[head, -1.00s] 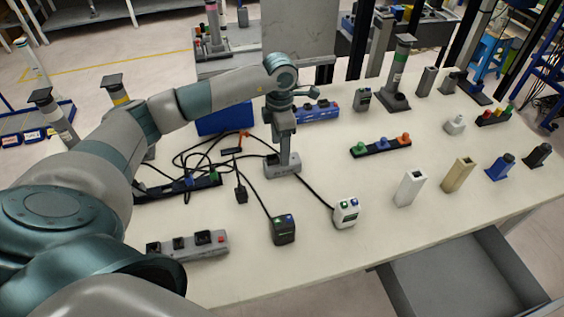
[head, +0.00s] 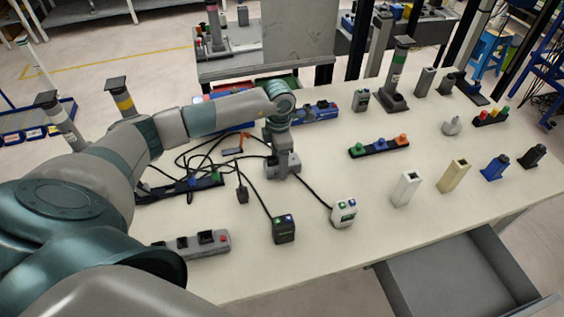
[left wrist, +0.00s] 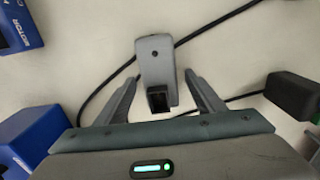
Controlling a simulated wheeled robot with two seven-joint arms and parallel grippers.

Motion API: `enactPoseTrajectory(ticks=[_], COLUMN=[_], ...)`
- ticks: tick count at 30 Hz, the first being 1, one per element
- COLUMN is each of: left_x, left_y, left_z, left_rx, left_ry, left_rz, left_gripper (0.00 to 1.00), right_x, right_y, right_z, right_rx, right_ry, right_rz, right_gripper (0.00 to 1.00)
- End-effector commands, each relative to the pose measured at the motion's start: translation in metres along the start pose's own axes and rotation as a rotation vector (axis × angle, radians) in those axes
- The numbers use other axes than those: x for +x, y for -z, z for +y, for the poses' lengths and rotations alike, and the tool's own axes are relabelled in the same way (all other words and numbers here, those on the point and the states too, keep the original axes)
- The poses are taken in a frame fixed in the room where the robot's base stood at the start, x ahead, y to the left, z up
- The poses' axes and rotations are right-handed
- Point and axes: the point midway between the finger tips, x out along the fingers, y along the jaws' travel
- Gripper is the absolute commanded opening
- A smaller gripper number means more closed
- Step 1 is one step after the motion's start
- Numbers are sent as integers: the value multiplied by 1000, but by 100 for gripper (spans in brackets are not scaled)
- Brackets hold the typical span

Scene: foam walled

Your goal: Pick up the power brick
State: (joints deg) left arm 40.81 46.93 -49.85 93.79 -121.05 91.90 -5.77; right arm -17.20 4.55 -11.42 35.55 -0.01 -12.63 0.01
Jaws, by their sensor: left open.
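The grey block that I take for the power brick (head: 271,168) stands on the pale table, partly hidden by my gripper in the head view. In the left wrist view the brick (left wrist: 156,62) is a grey box with a dark socket at its near end. It lies between the fingers, with gaps on both sides. My left gripper (head: 284,160) points down over it; in the left wrist view the gripper (left wrist: 161,78) is open and empty. My right gripper is not in view.
Black cables (head: 222,150) run around the brick. A black box (head: 284,230) and a white box (head: 344,212) stand in front. A grey power strip (head: 198,244) and a button strip (head: 379,146) lie at the sides. An open drawer (head: 455,278) juts out at front right.

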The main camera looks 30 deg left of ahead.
Motion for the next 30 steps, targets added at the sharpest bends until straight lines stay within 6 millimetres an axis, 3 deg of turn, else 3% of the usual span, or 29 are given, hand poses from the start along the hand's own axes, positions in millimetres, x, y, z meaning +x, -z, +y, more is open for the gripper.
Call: enactPoseTrajectory(ticks=[5,17,19,24,30], left_x=[9,9,9,9,8], left_y=[0,0,0,0,0], left_z=[0,0,0,0,0], left_rx=[0,0,0,0,0], left_ry=[-1,-1,-1,-1,-1], left_rz=[0,0,0,0,-1], left_gripper=[62,62,53,12,11], right_x=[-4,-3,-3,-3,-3], right_y=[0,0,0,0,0], right_z=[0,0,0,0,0], right_rx=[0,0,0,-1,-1], right_ry=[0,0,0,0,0], right_rz=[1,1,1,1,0], right_gripper=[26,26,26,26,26])
